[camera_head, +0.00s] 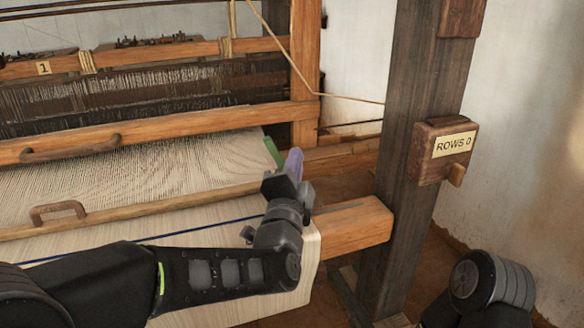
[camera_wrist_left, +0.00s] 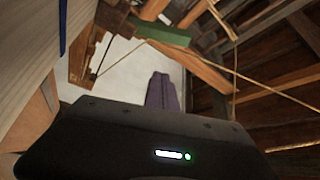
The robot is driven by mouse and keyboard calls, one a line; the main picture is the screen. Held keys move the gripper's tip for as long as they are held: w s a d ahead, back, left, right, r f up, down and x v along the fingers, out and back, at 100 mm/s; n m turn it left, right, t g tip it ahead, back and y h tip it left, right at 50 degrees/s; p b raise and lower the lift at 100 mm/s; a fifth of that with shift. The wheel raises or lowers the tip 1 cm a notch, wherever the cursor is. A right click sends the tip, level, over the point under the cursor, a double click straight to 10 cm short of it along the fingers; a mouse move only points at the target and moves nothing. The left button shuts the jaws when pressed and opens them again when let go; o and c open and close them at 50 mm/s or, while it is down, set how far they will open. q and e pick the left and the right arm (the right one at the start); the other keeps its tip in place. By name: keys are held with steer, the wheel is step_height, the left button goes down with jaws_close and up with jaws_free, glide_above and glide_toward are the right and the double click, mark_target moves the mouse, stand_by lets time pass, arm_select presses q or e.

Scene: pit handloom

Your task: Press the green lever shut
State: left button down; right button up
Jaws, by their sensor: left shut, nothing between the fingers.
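The green lever (camera_head: 273,152) is a short bar at the right end of the loom's cloth, beside the wooden side frame. It leans up and to the left in the head view. In the wrist view the green lever (camera_wrist_left: 158,30) lies beyond my fingertips, with a visible gap. My left gripper (camera_head: 294,160) is shut and empty, its purple fingers pointing up just right of the lever in the head view. The shut fingers also show in the wrist view (camera_wrist_left: 161,80). My right gripper is out of view; only part of my right arm shows at bottom right.
A dark upright post (camera_head: 415,130) carries a "ROWS 0" box (camera_head: 443,150). A wooden beam end (camera_head: 355,225) sticks out right of my left wrist. The striped cloth (camera_head: 130,175) spreads to the left, with a handled wooden bar (camera_head: 150,205) across it. A cord (camera_head: 345,97) hangs behind.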

mark_target(275, 157)
arm_select(q)
steer(key=w+a, duration=0.1)
steer(key=w+a+p, duration=0.1)
steer(key=w, duration=0.2)
steer(key=shift+w+a+f+p, duration=0.3)
steer(key=shift+a+p, duration=0.05)
steer(key=shift+a, duration=0.05)
steer(key=shift+s+a+f+b, duration=0.2)
steer(key=shift+a+f+b, duration=0.35)
steer(key=shift+b, duration=0.7)
steer(key=shift+a+r, duration=0.2)
